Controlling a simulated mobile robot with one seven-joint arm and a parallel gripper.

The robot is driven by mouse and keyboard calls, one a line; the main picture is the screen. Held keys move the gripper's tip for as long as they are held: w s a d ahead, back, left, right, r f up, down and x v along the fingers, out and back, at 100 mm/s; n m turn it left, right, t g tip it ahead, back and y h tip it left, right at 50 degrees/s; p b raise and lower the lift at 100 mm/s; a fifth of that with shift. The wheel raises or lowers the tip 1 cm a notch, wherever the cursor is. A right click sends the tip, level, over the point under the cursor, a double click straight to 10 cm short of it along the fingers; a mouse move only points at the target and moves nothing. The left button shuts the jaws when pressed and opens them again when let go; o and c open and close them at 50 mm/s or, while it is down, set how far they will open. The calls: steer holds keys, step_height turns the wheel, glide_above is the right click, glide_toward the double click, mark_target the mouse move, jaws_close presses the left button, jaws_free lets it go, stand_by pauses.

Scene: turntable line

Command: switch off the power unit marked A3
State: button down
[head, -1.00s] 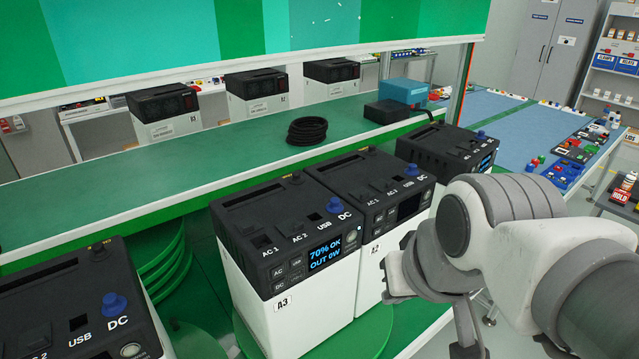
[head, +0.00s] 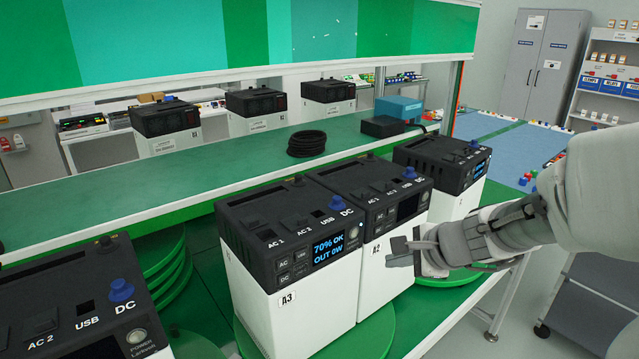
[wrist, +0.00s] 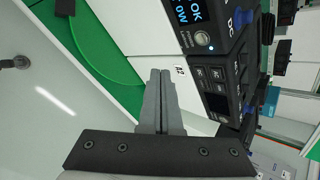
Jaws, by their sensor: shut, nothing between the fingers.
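The power unit marked A3 (head: 285,300) stands on a green turntable, black on top with a white body. Its screen (head: 328,249) is lit and reads 70% OK, OUT 0W. Its round power button (head: 356,231) is at the right of the screen; in the wrist view the button (wrist: 202,38) has a small lit light beside it. My gripper (head: 393,253) is shut and empty, right of A3 and in front of the unit marked A2 (head: 375,265). In the wrist view my fingertips (wrist: 160,76) lie below the button, apart from it.
A2 stands close beside A3, its screen dark. Another unit (head: 457,200) with a lit screen is farther right, and one (head: 75,290) is at the near left. A black cable coil (head: 307,143) lies on the green shelf.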

steer(key=shift+w+d+f+m, duration=0.3)
steer(key=shift+d+f+m, duration=0.2)
steer(key=shift+d+m, duration=0.1)
steer(key=shift+w+a, duration=0.1)
steer(key=p, duration=0.1)
glide_toward(353, 240)
steer(key=shift+w+a+f, duration=0.15)
steer(key=shift+w+f, duration=0.2)
steer(key=shift+f, duration=0.3)
steer(key=shift+w+a+f, duration=0.15)
steer(key=shift+w+f, duration=0.25)
steer(key=shift+f, duration=0.3)
steer(key=shift+w+a+f, duration=0.1)
steer(key=shift+w+f, duration=0.25)
steer(key=shift+f, duration=0.3)
stand_by(0.3)
steer(key=shift+w+a, duration=0.2)
steer(key=shift+w, duration=0.15)
steer(key=shift+w+a, duration=0.25)
stand_by(0.9)
steer(key=shift+s+d, duration=0.45)
steer(key=shift+s, duration=0.15)
